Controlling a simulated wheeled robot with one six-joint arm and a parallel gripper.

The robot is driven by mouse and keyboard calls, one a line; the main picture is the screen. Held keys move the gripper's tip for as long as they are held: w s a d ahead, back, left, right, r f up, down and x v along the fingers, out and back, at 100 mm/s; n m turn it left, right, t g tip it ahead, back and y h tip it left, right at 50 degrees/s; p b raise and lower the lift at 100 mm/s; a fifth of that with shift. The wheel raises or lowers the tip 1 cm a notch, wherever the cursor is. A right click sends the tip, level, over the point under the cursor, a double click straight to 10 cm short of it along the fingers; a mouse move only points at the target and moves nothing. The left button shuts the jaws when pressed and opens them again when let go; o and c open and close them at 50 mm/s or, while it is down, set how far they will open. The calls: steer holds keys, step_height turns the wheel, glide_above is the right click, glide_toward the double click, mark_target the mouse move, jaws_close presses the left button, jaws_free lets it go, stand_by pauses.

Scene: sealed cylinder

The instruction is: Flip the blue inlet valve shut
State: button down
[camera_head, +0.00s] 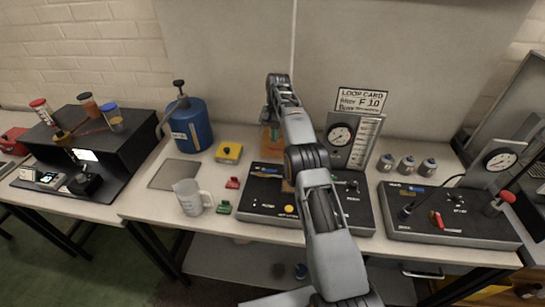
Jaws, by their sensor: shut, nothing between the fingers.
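My gripper (273,124) hangs from the wrist at the top of my raised arm, small in the view, in front of the back wall and near an orange block. It is shut and holds nothing; its fingertips are hard to make out. Below it, the dark middle panel (262,205) lies on the table, with a yellow button (289,210) at its front. My arm crosses this panel and hides its centre. I cannot make out a blue inlet valve on it. A gauge board (351,140) stands behind the panel.
A second dark panel (470,232) with a red lever (437,219) is at right, with several grey cylinders (407,165) behind it. A blue jug (190,125), yellow box (229,152) and clear beaker (190,197) stand at left. A grey mat (174,174) is bare.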

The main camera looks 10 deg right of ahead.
mark_target(274, 171)
steer(key=shift+d+f, duration=0.1)
steer(key=shift+d, duration=0.05)
steer(key=shift+b+x, duration=0.7)
steer(key=shift+x, duration=4.25)
steer(key=shift+s+m+y, duration=0.25)
steer(key=shift+m, duration=0.4)
steer(key=shift+s+m+y, duration=0.25)
steer(key=shift+m, duration=0.4)
steer(key=shift+s+m+t+b, duration=0.2)
steer(key=shift+m+t+b, duration=0.1)
steer(key=shift+m+b, duration=0.1)
steer(key=shift+s+m+t+y, duration=0.2)
steer(key=shift+s+m+y, duration=0.1)
steer(key=shift+m, duration=0.4)
steer(key=shift+s+m+t+y, duration=0.2)
steer(key=shift+s+m, duration=0.05)
steer(key=shift+m, duration=0.45)
steer(key=shift+s+a, duration=0.25)
steer(key=shift+s, duration=0.2)
